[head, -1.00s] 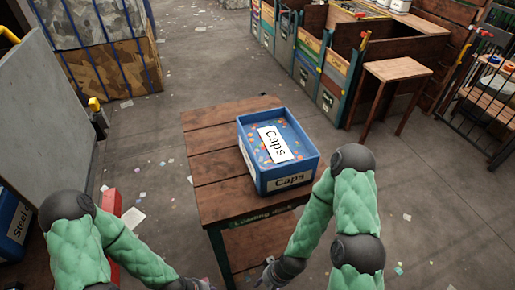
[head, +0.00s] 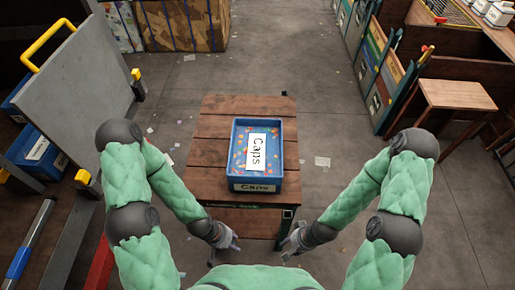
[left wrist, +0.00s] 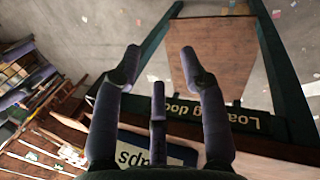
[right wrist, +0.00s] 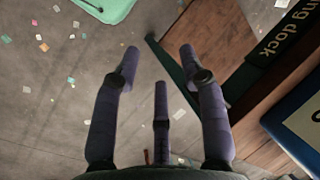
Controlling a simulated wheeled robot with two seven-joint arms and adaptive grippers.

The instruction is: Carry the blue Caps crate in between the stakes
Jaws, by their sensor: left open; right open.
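The blue Caps crate (head: 277,153) sits upright on the wooden loading dock table (head: 214,128), with a white "Caps" label inside over colorful bits and another on its front. Part of it shows in the left wrist view (left wrist: 128,158) and at the right edge of the right wrist view (right wrist: 290,125). My right gripper (head: 284,254) is open and empty in front of the table's right corner. Neither touches the crate. I cannot make out any stakes.
A grey panel with a yellow handle (head: 78,85) stands at the left. Patterned bales (head: 180,22) are at the back. The floor behind the table is open, with scattered scraps.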

